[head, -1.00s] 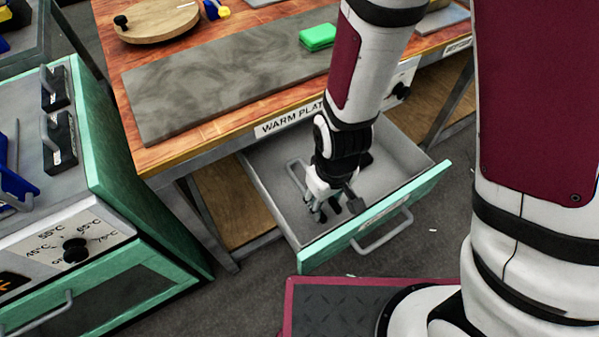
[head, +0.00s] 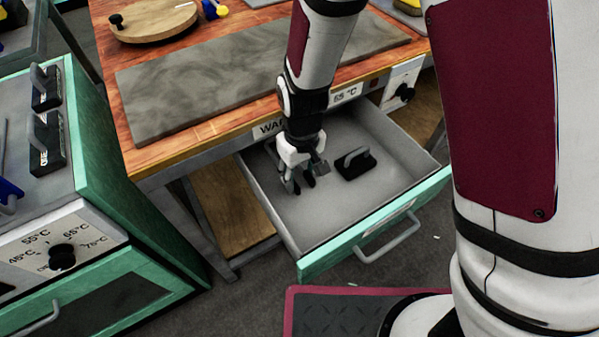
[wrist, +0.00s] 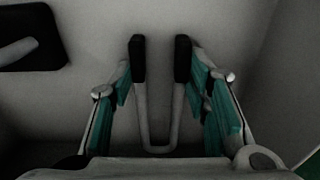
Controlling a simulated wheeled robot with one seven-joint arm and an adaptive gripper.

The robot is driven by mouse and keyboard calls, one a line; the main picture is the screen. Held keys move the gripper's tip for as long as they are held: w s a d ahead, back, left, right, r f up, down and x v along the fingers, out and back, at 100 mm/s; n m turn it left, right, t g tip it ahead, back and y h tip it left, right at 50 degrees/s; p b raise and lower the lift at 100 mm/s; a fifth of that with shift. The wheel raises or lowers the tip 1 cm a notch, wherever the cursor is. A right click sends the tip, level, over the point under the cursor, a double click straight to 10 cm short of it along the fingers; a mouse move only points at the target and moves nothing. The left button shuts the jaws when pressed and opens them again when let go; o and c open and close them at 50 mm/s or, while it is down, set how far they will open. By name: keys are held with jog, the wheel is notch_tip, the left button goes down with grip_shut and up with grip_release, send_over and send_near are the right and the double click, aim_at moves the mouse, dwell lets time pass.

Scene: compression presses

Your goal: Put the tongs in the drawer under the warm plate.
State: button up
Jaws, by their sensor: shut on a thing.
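The warm plate (head: 190,95) is a grey slab on a wooden-topped bench, with a partly covered label on the front edge below it. The drawer (head: 375,225) under it is pulled open, with a grey inside and a green front. My gripper (head: 297,188) points down inside the drawer, in its left part. In the wrist view the tongs (wrist: 160,148), a thin grey U shape, lie between my two black-padded fingers, which are shut on them. In the head view my gripper mostly hides the tongs.
A black block with a grey handle (head: 355,163) lies in the drawer right of my gripper; it also shows in the wrist view (wrist: 35,40). The drawer's front part is clear. A green cabinet (head: 120,200) stands left. A round wooden board (head: 152,22) sits on the bench.

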jog(key=shift+f, duration=0.15)
jog(key=o, duration=1.3)
jog(key=shift+c, duration=0.2)
notch_tip(320, 180, up, 12)
jog(key=p, duration=0.3)
jog(key=shift+s+d+r, duration=0.15)
jog(key=shift+s+r, duration=0.05)
jog(key=shift+s, duration=0.05)
